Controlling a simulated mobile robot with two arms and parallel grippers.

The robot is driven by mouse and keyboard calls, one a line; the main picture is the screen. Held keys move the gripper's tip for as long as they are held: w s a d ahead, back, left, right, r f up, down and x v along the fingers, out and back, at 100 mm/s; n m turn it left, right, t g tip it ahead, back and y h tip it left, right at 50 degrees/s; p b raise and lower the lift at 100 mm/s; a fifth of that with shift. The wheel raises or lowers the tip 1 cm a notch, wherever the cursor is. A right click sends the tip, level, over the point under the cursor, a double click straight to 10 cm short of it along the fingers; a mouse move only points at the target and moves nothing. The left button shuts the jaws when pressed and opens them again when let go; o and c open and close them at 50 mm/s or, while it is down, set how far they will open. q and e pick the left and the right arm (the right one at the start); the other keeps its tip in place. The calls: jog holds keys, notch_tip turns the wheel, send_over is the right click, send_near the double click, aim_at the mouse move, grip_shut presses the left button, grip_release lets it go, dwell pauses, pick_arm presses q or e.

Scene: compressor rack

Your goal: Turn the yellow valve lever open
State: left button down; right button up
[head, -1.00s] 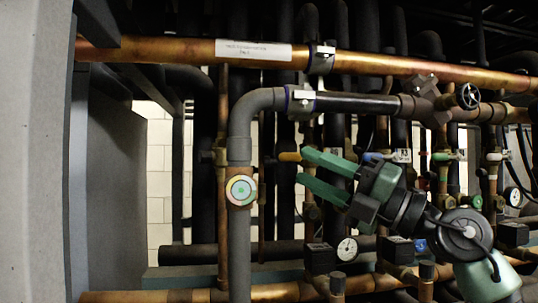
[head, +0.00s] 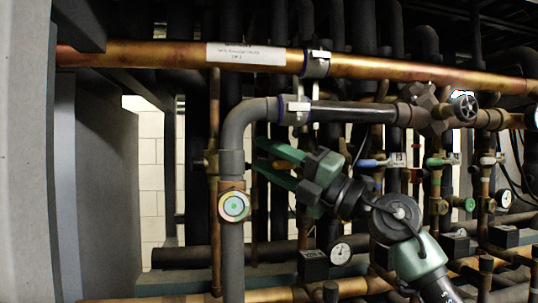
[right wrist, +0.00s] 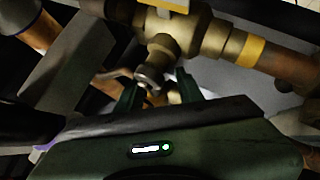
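The yellow valve lever (head: 279,164) shows only as a small yellow-orange piece between the green fingers of my right gripper (head: 258,154) in the head view; the rest is hidden. The fingers are apart, one above and one below the lever. In the right wrist view, the two fingertips (right wrist: 158,90) stand on either side of the nut end of a brass valve body (right wrist: 170,35). I cannot tell whether either finger touches the lever. My left gripper is not in view.
A copper pipe (head: 390,68) runs across above. Blue (head: 370,163) and green (head: 438,161) levers are to the right. Another gauge (head: 340,252) sits below. Dark pipes crowd behind.

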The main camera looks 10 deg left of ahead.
grip_shut()
dwell(1.4)
